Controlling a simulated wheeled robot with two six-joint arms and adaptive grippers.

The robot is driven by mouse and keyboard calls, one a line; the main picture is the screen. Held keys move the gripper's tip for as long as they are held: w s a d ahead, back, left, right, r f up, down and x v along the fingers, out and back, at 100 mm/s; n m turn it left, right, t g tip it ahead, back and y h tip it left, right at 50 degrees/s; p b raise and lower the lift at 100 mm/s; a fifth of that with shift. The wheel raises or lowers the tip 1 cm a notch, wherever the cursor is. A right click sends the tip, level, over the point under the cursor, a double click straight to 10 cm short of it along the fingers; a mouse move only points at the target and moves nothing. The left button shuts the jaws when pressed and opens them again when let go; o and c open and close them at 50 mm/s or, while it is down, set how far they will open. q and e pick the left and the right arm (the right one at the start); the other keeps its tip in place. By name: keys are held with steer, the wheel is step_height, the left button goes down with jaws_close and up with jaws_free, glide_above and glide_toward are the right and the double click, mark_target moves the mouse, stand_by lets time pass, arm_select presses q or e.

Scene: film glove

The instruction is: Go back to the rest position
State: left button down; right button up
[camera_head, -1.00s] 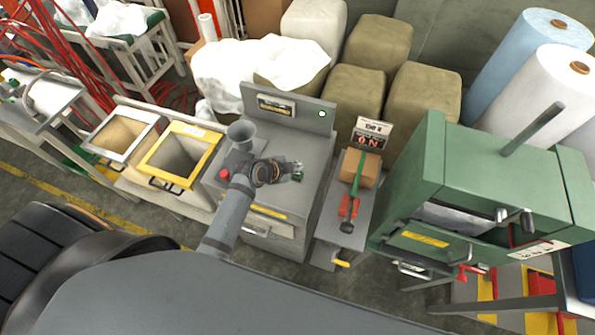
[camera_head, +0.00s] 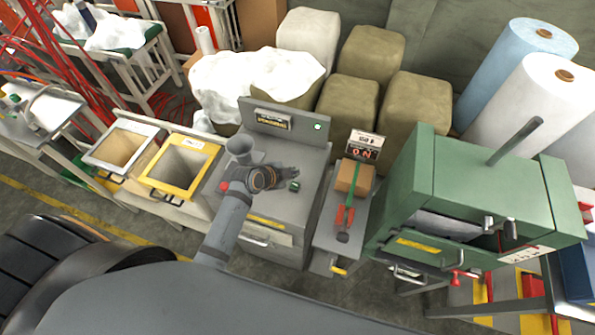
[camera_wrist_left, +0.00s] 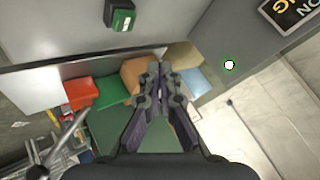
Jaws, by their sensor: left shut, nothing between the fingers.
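My left gripper (camera_head: 286,174) is over the grey machine (camera_head: 310,215) in the head view, its fingers closed and pointing right, with nothing held. In the left wrist view, its fingertips (camera_wrist_left: 161,80) are together and empty. A green button box (camera_head: 294,186) on the machine's top lies just beside the fingers; it also shows in the left wrist view (camera_wrist_left: 121,17), apart from the fingers. My right gripper is in neither view.
A grey funnel (camera_head: 240,149) and a red button (camera_head: 223,186) are close to my left arm. A yellow-rimmed bin (camera_head: 152,180) stands left. A narrow stand with a cardboard box (camera_head: 362,177) and a green press (camera_head: 480,190) stand right.

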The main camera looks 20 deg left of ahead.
arm_select(q)
steer(key=shift+s, duration=0.1)
steer(key=s+a+r+n+g+y, duration=0.2)
steer(key=s+a+r+n, duration=0.3)
steer(key=s, duration=0.4)
steer(key=s+a+r+n+g+y, duration=0.2)
steer(key=s+a+n+y, duration=0.15)
steer(key=s+n, duration=0.5)
steer(key=s+a+f+g+b, duration=0.1)
steer(key=s+a+f+b, duration=0.15)
steer(key=f, duration=1.45)
steer(key=s+a+f+g+b, duration=0.1)
steer(key=f+b, duration=0.3)
steer(key=f, duration=1.2)
steer(key=s+f+g+b, duration=0.1)
steer(key=s+f+b, duration=0.3)
steer(key=s+f, duration=1.4)
step_height(320, 180, down, 3)
steer(key=shift+s+a+r+h+b, duration=0.15)
steer(key=shift+s+a+h+b, duration=0.05)
steer(key=shift+a+h+b, duration=0.2)
